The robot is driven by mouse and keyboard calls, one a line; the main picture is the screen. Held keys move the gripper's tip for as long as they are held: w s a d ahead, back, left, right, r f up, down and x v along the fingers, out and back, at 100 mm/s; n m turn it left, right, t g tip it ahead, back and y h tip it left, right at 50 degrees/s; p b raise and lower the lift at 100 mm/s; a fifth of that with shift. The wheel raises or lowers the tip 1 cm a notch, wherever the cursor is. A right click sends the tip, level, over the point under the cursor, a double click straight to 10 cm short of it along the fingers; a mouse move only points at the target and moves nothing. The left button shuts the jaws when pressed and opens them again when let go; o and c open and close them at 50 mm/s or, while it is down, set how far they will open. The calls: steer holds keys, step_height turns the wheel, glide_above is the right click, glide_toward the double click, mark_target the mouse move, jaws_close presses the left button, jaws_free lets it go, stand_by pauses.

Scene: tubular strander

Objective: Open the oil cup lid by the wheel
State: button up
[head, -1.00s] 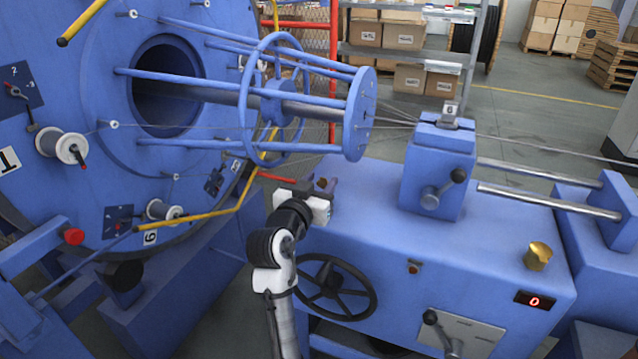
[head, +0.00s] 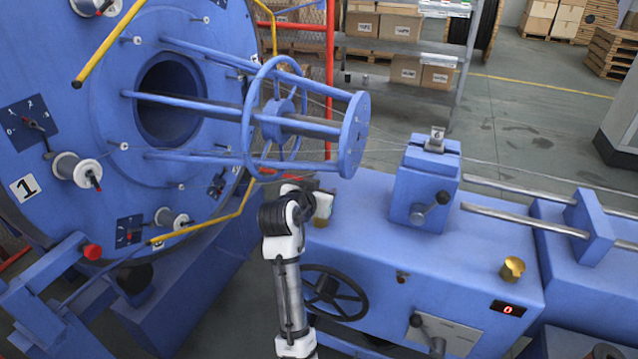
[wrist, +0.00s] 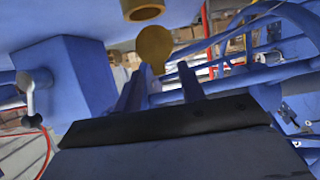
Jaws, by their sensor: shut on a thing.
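The brass oil cup (head: 321,219) stands on the blue machine bed above the black handwheel (head: 335,295) in the head view, partly hidden by my gripper (head: 324,202). In the wrist view the cup's round mouth (wrist: 143,11) shows at the top edge. Its round brass lid (wrist: 154,44) stands apart from the mouth in the picture, its narrow end between my fingertips (wrist: 166,74). My gripper is shut on the lid, with its two fingers spaced by it. The hinge is not clear.
A second brass cup (head: 512,268) stands at the bed's right, near the red display (head: 507,310). A blue die block with a lever (head: 424,185) rises right of my gripper. The blue spoked cage (head: 290,125) hangs close behind and above it.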

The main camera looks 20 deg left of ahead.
stand_by(0.3)
steer(key=o, duration=1)
steer(key=b+v, duration=0.2)
steer(key=v, duration=1.1)
steer(key=shift+s+r, duration=0.2)
steer(key=shift+s, duration=0.15)
